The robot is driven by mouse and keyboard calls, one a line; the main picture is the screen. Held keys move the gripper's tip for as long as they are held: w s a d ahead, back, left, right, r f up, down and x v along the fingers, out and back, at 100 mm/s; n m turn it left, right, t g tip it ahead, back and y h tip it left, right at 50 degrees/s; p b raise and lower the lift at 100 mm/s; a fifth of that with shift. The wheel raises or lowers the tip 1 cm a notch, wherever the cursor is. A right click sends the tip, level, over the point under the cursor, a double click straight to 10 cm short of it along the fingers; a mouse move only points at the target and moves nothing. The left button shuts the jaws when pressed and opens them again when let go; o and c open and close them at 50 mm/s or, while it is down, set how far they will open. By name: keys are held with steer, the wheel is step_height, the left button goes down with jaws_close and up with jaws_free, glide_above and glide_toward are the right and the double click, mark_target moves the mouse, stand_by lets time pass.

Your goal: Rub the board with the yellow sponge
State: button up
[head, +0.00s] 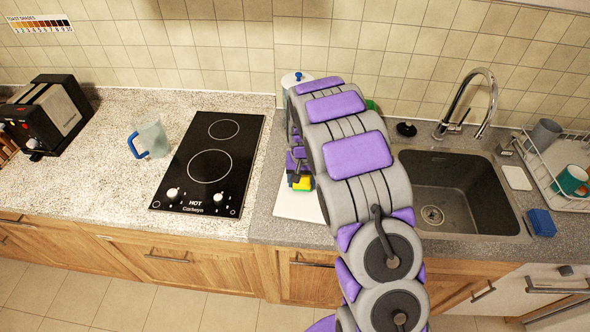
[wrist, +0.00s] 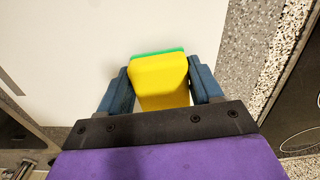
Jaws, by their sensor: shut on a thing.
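The yellow sponge (wrist: 160,80) with a green layer is between the two fingers of my gripper (wrist: 160,88) in the wrist view. My gripper is shut on it. In the head view the sponge (head: 302,184) shows as a small yellow patch beside my arm, over the white board (head: 295,208). The board also fills much of the wrist view (wrist: 80,50). My arm hides part of the board in the head view. I cannot tell whether the sponge touches the board.
A black cooktop (head: 212,165) is left of the board, with a clear blue-handled pitcher (head: 152,140) and a toaster (head: 48,115) further left. The sink (head: 455,190) is to the right, with a blue sponge (head: 541,222) and a dish rack (head: 560,165) beyond. A white-and-blue container (head: 292,80) stands behind my arm.

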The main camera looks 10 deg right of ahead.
steer(key=d+r, duration=0.2)
steer(key=r, duration=0.1)
steer(key=shift+s+d+p, duration=0.1)
steer(key=shift+d+p, duration=0.05)
steer(key=shift+p, duration=0.2)
steer(key=shift+d+r, duration=0.15)
steer(key=shift+r, duration=0.6)
steer(key=shift+a+r+p, duration=0.55)
steer(key=shift+a+r, duration=0.7)
steer(key=shift+d, duration=1.05)
